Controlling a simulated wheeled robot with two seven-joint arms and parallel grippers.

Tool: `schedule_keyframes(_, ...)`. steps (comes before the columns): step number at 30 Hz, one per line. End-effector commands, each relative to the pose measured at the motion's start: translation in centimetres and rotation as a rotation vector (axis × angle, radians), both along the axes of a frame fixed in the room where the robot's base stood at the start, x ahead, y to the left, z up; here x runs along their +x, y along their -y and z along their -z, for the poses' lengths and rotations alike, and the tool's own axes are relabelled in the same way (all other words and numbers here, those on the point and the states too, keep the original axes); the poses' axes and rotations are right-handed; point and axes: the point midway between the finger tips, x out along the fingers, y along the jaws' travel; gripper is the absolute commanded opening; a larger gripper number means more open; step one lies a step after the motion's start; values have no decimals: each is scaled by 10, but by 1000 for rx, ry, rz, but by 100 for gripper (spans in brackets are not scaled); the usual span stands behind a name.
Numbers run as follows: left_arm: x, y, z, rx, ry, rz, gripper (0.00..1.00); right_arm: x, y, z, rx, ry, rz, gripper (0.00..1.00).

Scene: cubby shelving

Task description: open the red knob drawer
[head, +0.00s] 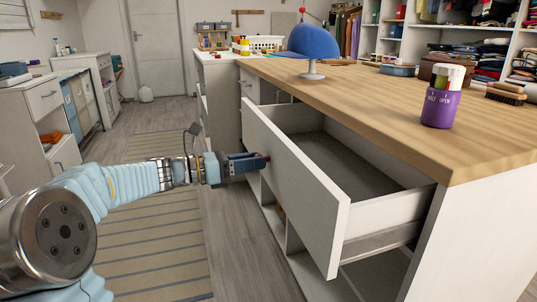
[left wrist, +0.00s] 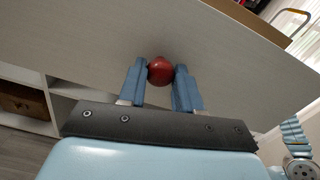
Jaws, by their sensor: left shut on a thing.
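The drawer (head: 290,185) in the white island is pulled out, and its grey inside is empty where I can see it. Its white front also fills much of the left wrist view (left wrist: 100,40). My right gripper is not in view.
A wooden counter (head: 400,100) tops the island, holding a purple cup (head: 440,105), a brush (head: 506,93) and a blue cap on a stand (head: 312,42). A striped rug (head: 150,235) lies on the floor to the left. White cabinets stand along the left wall.

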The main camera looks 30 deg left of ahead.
Motion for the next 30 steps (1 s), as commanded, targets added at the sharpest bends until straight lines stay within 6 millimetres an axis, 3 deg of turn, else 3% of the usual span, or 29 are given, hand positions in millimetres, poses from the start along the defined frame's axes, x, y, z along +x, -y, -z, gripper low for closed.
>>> schedule_keyframes(3,-20,-18,-2,0,-1,-5,0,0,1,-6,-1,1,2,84)
schedule_keyframes(10,-44,-38,0,-1,-1,-1,0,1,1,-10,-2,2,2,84)
schedule_keyframes(25,-50,-43,1,0,-1,0,0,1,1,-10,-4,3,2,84)
schedule_keyframes(26,-50,-43,1,0,-1,0,38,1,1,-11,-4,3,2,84)
schedule_keyframes(30,-50,-43,0,0,-1,0,59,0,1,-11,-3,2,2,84)
